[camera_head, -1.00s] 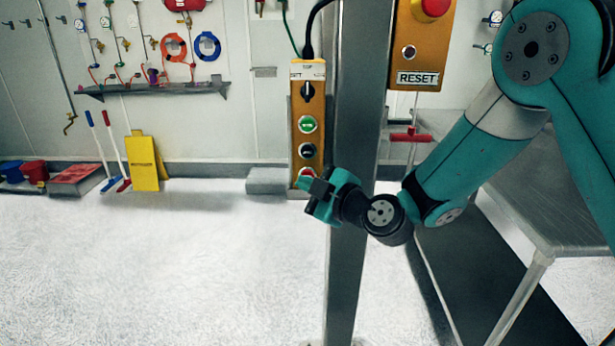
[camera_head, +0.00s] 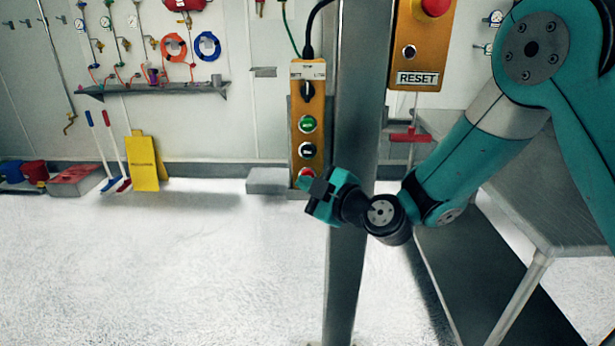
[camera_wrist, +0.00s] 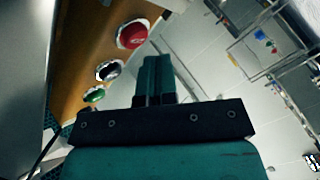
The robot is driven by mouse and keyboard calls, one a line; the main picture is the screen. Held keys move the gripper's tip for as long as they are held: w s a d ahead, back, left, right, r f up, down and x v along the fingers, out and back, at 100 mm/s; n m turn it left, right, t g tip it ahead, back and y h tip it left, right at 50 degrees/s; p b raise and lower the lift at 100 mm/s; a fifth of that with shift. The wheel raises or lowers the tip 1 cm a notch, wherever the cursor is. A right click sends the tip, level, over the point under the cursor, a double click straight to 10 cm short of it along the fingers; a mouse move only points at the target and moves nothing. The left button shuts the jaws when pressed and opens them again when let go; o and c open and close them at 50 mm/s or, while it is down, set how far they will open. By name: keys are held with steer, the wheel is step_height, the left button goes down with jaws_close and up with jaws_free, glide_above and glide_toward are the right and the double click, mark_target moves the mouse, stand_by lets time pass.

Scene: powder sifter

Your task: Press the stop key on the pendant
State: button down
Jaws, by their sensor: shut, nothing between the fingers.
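The orange pendant (camera_head: 296,110) hangs upright on the left side of a grey post. From top to bottom it carries a black selector knob (camera_head: 308,91), a green key (camera_head: 308,124), a black key (camera_head: 308,150) and the red stop key (camera_head: 306,174). My gripper (camera_head: 306,187) is shut and empty at the pendant's lower end, overlapping the red key's lower edge in the head view. In the wrist view the red key (camera_wrist: 132,34) lies left of and beyond my shut fingertips (camera_wrist: 155,60), with a visible gap in the picture. Whether they touch is unclear.
The grey post (camera_head: 352,270) stands right beside my gripper. An orange RESET box (camera_head: 420,50) with a red mushroom button is on its right. A steel table (camera_head: 545,200) stands at right.

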steer(key=shift+w, duration=0.1)
stand_by(0.4)
steer(key=shift+w+b, duration=0.3)
steer(key=shift+w, duration=0.05)
